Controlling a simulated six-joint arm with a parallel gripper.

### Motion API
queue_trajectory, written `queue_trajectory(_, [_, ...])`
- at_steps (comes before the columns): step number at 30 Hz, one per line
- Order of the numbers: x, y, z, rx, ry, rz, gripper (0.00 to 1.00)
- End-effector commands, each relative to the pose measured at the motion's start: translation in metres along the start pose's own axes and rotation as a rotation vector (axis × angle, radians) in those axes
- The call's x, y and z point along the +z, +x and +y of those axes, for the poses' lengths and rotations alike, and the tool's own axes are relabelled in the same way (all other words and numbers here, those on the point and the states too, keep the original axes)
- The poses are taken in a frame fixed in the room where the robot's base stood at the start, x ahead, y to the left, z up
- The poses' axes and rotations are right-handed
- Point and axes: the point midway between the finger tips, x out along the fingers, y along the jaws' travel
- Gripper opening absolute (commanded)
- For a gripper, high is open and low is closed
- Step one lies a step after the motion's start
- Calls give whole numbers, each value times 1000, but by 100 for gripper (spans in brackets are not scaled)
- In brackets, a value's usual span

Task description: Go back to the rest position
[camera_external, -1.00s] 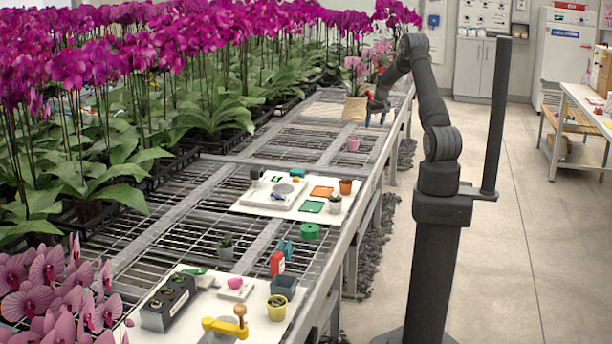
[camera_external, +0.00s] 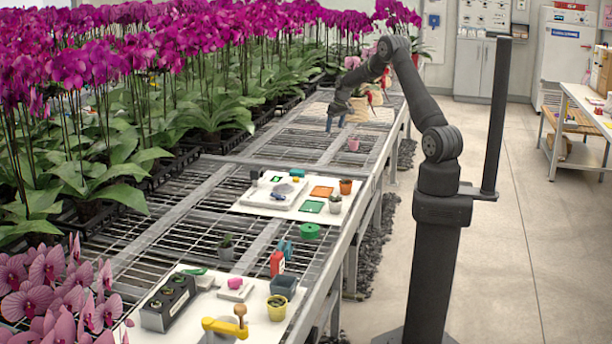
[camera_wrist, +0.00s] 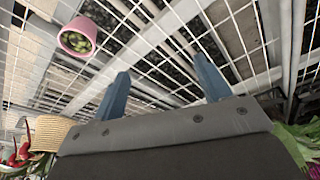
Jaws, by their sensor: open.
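My gripper (camera_external: 335,122) hangs at the end of my arm above the far part of the mesh bench (camera_external: 300,142), with its blue fingers pointing down. In the wrist view my gripper (camera_wrist: 165,90) shows its two blue fingers spread apart. Nothing is between them but a view of the bench mesh and rails below. A pink pot (camera_wrist: 76,38) with small green contents is at the upper left there, apart from the fingers. The pink pot (camera_external: 353,144) also stands on the bench in the external view, to the right of and below my gripper.
A woven basket (camera_external: 358,110) with a flowering plant stands just right of my gripper, and also at the wrist view's left edge (camera_wrist: 48,133). Dense orchids (camera_external: 200,60) line the left. White boards (camera_external: 290,212) with small items lie nearer. The aisle floor is clear.

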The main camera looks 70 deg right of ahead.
Motion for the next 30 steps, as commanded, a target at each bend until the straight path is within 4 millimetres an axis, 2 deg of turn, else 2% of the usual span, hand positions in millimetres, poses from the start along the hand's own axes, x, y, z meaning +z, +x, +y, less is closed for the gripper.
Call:
queue_trajectory(1, [-4,2,-11,-5,-16,0,70])
queue_trajectory(15, [-31,9,-101,-39,-140,1,70])
queue_trajectory(30, [-47,14,-200,-76,-272,0,70])
